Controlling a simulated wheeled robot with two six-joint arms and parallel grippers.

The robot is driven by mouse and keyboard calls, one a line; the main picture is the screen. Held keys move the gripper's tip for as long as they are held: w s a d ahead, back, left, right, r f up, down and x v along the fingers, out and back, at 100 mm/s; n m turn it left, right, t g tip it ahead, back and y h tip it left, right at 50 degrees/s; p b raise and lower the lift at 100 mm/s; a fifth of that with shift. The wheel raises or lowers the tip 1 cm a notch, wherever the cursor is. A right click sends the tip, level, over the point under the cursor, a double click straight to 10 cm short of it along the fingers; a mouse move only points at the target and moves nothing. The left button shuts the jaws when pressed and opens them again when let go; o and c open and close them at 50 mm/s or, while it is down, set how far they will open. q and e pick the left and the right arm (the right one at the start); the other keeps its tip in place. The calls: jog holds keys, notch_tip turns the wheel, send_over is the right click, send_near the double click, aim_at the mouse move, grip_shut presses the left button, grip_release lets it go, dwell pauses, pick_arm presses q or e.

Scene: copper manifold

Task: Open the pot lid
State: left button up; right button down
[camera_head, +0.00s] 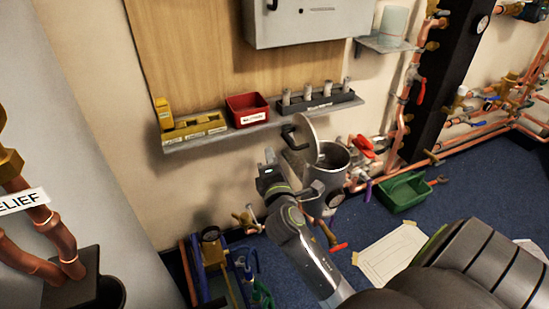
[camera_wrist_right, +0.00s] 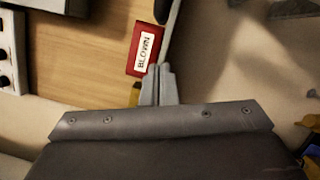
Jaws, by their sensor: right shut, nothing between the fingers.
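The grey metal pot (camera_head: 329,175) stands on the floor side of the room, below the wall shelf, with its round mouth showing. Its lid (camera_head: 309,136) is tilted up steeply at the pot's back left, and a dark handle (camera_head: 291,138) sticks out from its outer face. My right gripper (camera_head: 268,160) is just left of the pot, below and left of the lid handle, apart from it. Its fingers are closed together and empty in the right wrist view (camera_wrist_right: 158,84). The pot and lid do not show clearly in the wrist view. My left gripper is not in view.
A wall shelf (camera_head: 230,133) above my gripper holds a red bin (camera_head: 247,109), yellow holders and a dark rack. Copper pipes and a green crate (camera_head: 405,191) are right of the pot. Valves and blue tubing lie lower left.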

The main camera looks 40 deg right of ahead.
pick_arm(q)
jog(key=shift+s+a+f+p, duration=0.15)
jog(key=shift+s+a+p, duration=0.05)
jog(key=shift+p, duration=0.15)
pick_arm(e)
jog(key=r+v, duration=0.1)
jog(key=v, duration=0.9)
jog(key=shift+a+f, duration=0.2)
jog(key=shift+f, duration=0.2)
